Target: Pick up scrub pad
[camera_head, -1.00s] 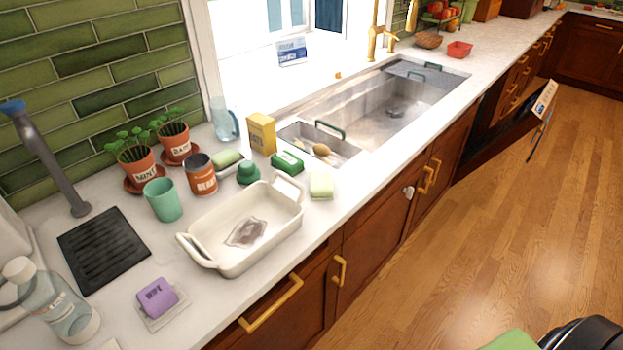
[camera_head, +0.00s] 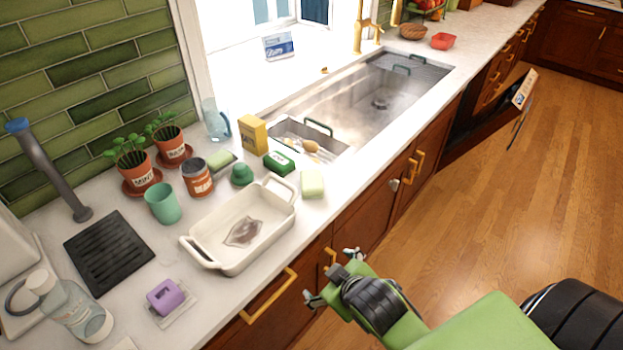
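The scrub pad is not certain. A dark green block with a white label (camera_head: 280,162) lies on the counter by the sink's front left corner. A pale green-cream block (camera_head: 312,183) lies just in front of it, right of the white baking dish (camera_head: 243,232). Another pale green block (camera_head: 221,159) lies on a small dish behind. My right gripper (camera_head: 332,277) comes in from the lower right, in front of the cabinet doors. Its fingers are spread and empty, apart from all these blocks. My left gripper is not in view.
The sink (camera_head: 380,100) is behind right. A yellow box (camera_head: 253,134), green cup (camera_head: 163,202), orange can (camera_head: 197,178) and small green item (camera_head: 241,175) stand close by. A purple block (camera_head: 165,297) lies front left. A strip of counter right of the baking dish is clear.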

